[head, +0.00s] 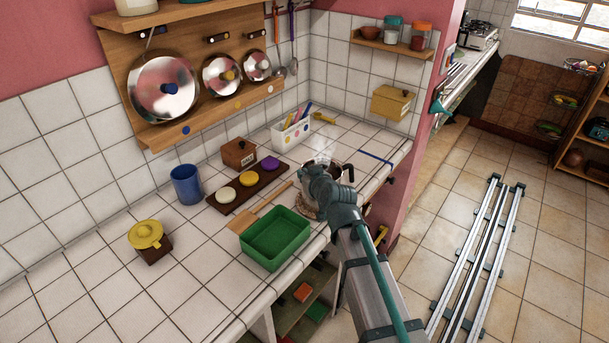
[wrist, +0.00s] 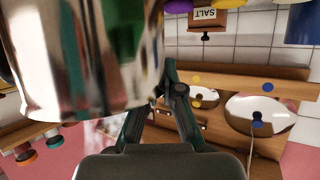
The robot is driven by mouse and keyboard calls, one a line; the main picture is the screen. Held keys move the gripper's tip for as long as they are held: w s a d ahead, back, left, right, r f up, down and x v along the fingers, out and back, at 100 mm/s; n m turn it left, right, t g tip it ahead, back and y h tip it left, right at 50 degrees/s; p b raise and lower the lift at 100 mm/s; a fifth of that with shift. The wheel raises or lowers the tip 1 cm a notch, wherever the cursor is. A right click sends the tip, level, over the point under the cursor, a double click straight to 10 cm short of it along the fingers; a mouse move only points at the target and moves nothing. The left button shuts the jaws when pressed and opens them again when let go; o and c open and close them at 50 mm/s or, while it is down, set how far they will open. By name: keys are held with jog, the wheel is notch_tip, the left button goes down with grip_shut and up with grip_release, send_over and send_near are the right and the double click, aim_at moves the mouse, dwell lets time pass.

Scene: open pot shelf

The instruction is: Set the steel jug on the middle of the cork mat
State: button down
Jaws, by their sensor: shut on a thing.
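The steel jug (head: 318,163) is on the right part of the tiled counter in the head view, partly hidden behind my arm. Its dark handle (head: 348,174) shows on the right. The jug fills the upper left of the wrist view (wrist: 75,60), shiny and close. My gripper (head: 318,180) is shut on the jug; its fingers also show in the wrist view (wrist: 160,98), meeting at the jug's edge. A brown patch, likely the cork mat (head: 307,211), peeks out beside my arm, mostly hidden. I cannot tell whether the jug touches anything below.
A green tray (head: 275,240) and a wooden board (head: 258,215) lie left of my arm. A dark rack with coloured lids (head: 225,205), a salt box (head: 239,152), a blue cup (head: 187,184) and a white utensil bin (head: 291,132) stand farther back. The counter's front edge is close.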

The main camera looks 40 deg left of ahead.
jog(key=c, duration=1.2)
grip_release()
jog(key=shift+r, duration=0.1)
jog(key=shift+c, duration=0.2)
jog(key=shift+d, duration=0.1)
jog(key=v, duration=1.2)
